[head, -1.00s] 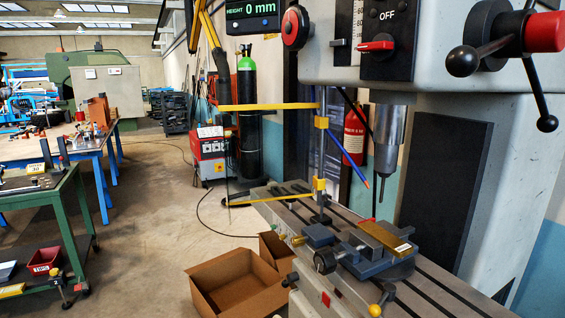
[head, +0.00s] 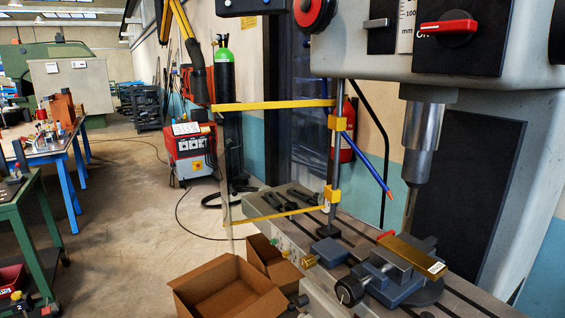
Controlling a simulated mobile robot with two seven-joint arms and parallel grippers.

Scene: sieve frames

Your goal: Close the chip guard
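The chip guard (head: 272,105) shows in the head view as a see-through panel with yellow top and bottom edges. It is hinged with yellow brackets on an upright metal post (head: 337,160) on the drill press table. The panel stands open, swung out to the left, away from the spindle (head: 423,125). A drill bit points down from the spindle. Below it a vise (head: 385,277) holds a brass-coloured bar (head: 412,255). Neither of my grippers is in view.
The slotted machine table (head: 350,235) carries the post and vise. Open cardboard boxes (head: 222,284) stand below the guard. A blue nozzle (head: 372,165) slants down beside the post. A red welder (head: 192,150) stands behind.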

